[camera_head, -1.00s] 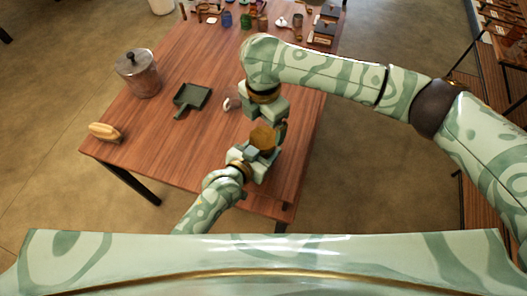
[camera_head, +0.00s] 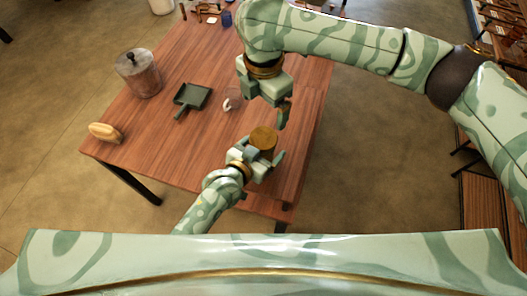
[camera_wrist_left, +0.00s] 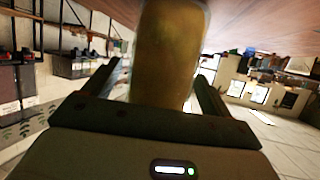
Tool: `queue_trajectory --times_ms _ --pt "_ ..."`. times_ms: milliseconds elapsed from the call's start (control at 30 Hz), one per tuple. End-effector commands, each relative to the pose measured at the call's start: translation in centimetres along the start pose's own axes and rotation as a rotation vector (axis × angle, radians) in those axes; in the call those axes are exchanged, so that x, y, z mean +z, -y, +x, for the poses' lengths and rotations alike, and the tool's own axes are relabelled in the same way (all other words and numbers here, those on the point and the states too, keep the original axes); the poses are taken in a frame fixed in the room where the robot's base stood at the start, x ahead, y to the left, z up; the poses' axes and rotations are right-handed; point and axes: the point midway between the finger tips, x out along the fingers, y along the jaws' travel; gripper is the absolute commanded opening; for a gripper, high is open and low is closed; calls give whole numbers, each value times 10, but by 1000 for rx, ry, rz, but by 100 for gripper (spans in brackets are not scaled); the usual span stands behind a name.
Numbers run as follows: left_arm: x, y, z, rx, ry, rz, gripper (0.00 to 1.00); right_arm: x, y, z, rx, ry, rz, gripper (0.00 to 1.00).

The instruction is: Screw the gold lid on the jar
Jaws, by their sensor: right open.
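The gold lid (camera_head: 263,137) shows as a round top on the jar, near the table's front right part. The jar's body is mostly hidden under it in the head view. The left wrist view shows a blurred amber-gold cylinder (camera_wrist_left: 168,50), which looks like the jar, between my left fingers. My left gripper (camera_head: 257,160) has a finger on each side of the jar; whether both touch it is unclear. My right gripper (camera_head: 265,106) is open and empty, beyond the lid in the picture and apart from it.
A cup with a white handle (camera_head: 229,103) stands just left of my right gripper. A dark green dustpan-like tray (camera_head: 191,98), a metal pot with a lid (camera_head: 138,73) and a tan oblong item (camera_head: 104,132) lie further left. The wooden table's (camera_head: 160,130) front middle is clear.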

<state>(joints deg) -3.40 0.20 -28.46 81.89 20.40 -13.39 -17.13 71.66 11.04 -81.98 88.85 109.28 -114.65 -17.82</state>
Motion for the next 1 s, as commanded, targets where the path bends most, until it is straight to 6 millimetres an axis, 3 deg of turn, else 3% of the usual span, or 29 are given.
queue_trajectory --times_ms 267,800,1000 --pt "0 0 -12 0 0 0 84 0 0 -3 0 0 0 92" --pt "1 0 -132 1 2 1 84 0 0 -19 2 1 0 92" --pt "0 0 -157 0 0 -1 84 0 0 -20 2 1 0 92"
